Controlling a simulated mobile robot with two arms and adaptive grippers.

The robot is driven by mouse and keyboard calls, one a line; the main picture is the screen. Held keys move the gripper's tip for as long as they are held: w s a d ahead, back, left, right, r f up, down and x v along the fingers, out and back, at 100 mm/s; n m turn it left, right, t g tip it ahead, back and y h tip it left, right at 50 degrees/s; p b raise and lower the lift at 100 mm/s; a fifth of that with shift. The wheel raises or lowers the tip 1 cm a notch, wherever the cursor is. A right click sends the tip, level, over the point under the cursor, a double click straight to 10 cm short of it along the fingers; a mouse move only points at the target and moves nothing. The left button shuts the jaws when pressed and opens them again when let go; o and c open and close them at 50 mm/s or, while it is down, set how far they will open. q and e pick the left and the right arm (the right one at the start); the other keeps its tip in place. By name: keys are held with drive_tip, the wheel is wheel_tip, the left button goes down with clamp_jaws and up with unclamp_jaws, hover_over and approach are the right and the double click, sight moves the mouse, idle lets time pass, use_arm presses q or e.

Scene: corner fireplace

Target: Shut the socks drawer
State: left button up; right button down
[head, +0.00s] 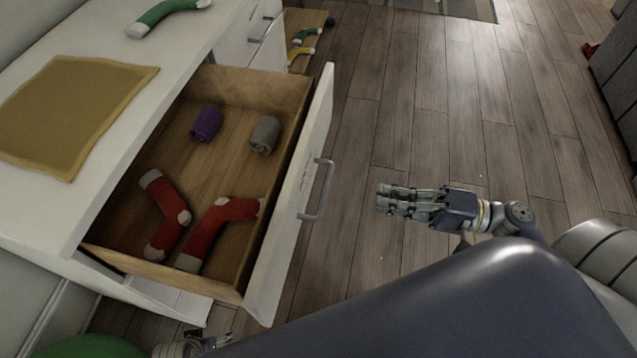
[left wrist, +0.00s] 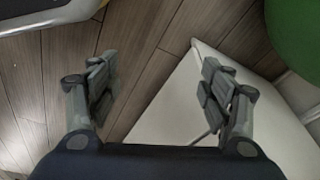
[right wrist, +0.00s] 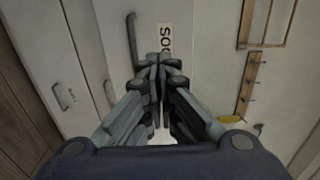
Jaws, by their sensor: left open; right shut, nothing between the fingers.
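The socks drawer (head: 288,215) is pulled out of the white dresser. Inside lie a purple rolled sock (head: 206,124), a grey rolled sock (head: 265,135) and two red socks (head: 160,212). Its white front has a metal handle (head: 318,190). In the right wrist view the handle (right wrist: 132,42) shows beside a label (right wrist: 164,38) reading "SOC", partly hidden by my fingers. My right gripper (head: 380,198) is shut and empty, in front of the drawer front and apart from the handle in the head view. My left gripper (head: 225,340) is open and empty, low near the drawer's near corner.
The dresser top (head: 180,45) holds a tan mat (head: 70,110) and a green sock (head: 165,14). Behind, a wooden surface (head: 305,20) carries green and yellow socks. A green round object (head: 90,347) stands at bottom left. The wooden floor (head: 440,100) right of the drawer is clear.

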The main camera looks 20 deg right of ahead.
sight(303, 183)
drive_tip(key=x, duration=1.3)
drive_tip(key=shift+p, duration=0.3)
use_arm(q)
drive_tip(key=shift+s+a+f, duration=0.1)
drive_tip(key=shift+s+f, duration=0.15)
drive_tip(key=shift+f, duration=0.3)
drive_tip(key=shift+s+f, duration=0.25)
drive_tip(key=shift+f, duration=0.25)
use_arm(e)
drive_tip(key=shift+w+a, duration=0.25)
drive_tip(key=shift+a, duration=0.05)
drive_tip(key=shift+a, duration=0.1)
drive_tip(key=shift+w+a, duration=0.2)
drive_tip(key=x, duration=1.1)
drive_tip(key=b+x, duration=0.1)
drive_tip(key=x, duration=0.6)
drive_tip(key=shift+f, duration=0.1)
drive_tip(key=b+x, duration=0.3)
drive_tip(key=x, duration=0.8)
drive_tip(key=shift+w+a, duration=0.55)
drive_tip(key=shift+a, duration=0.1)
use_arm(q)
wheel_tip(303, 183, up, 15)
drive_tip(key=w, duration=0.1)
drive_tip(key=shift+w+f+t, duration=0.2)
drive_tip(key=shift+w+t, duration=0.15)
drive_tip(key=shift+t, duration=0.05)
